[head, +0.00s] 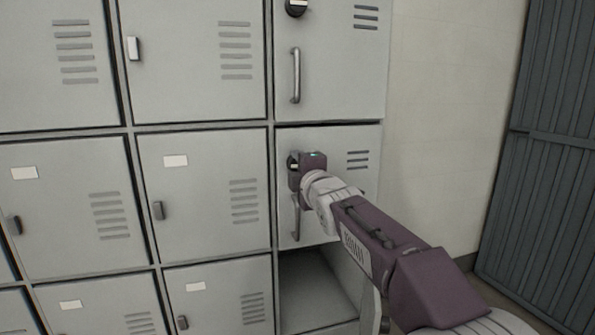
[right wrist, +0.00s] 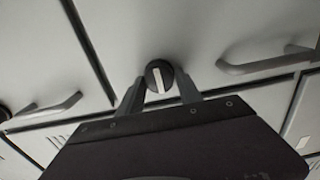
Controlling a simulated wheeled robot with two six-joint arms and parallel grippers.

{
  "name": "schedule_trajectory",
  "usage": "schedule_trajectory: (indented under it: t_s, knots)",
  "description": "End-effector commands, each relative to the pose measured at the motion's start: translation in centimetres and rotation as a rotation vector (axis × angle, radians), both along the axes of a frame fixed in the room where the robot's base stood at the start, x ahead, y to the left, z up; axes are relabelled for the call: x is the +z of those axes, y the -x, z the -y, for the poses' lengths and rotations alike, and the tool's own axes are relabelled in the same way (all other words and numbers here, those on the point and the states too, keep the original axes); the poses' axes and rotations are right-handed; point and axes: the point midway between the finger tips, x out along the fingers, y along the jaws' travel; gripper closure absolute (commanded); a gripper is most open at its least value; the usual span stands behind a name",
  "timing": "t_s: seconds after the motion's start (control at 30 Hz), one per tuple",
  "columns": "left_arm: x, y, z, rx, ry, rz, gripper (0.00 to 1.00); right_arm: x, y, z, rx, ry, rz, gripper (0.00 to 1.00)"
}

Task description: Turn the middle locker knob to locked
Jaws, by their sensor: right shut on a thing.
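The middle locker door (head: 335,207) is in the right column, with a grey bar handle (head: 297,217) low at its left. Its round black knob (right wrist: 159,74) bears a white bar, which looks near upright and slightly tilted in the right wrist view. My right gripper (head: 294,165) is at the knob, just above the handle. In the right wrist view its two fingers (right wrist: 160,93) are on either side of the knob, closed on it. In the head view the gripper hides most of the knob. My left gripper is not in view.
Another locker door with a black knob (head: 296,6) and bar handle (head: 295,75) is above. An open, empty compartment (head: 308,290) is below. Closed grey lockers (head: 200,205) fill the left. A pale wall (head: 445,110) and a dark ribbed panel (head: 550,170) are at right.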

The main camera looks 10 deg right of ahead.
Motion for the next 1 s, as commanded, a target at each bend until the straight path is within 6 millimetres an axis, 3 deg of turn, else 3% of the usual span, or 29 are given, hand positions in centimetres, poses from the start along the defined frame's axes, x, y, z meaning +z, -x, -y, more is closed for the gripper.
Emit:
schedule_trajectory:
  t_s: [0.53,0.57,0.63,1.0]
  knots:
    - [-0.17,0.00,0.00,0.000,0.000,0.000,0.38,-0.04,-0.02,-0.01,0.000,0.024,0.000,0.99]
    - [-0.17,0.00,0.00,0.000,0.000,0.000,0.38,-0.04,-0.02,-0.01,0.000,0.024,0.000,0.55]
    - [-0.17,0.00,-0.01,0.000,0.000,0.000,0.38,-0.04,-0.02,-0.01,0.000,0.024,0.000,0.38]
    - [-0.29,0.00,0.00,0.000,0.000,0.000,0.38,-0.03,0.44,0.00,0.000,0.022,0.001,0.38]
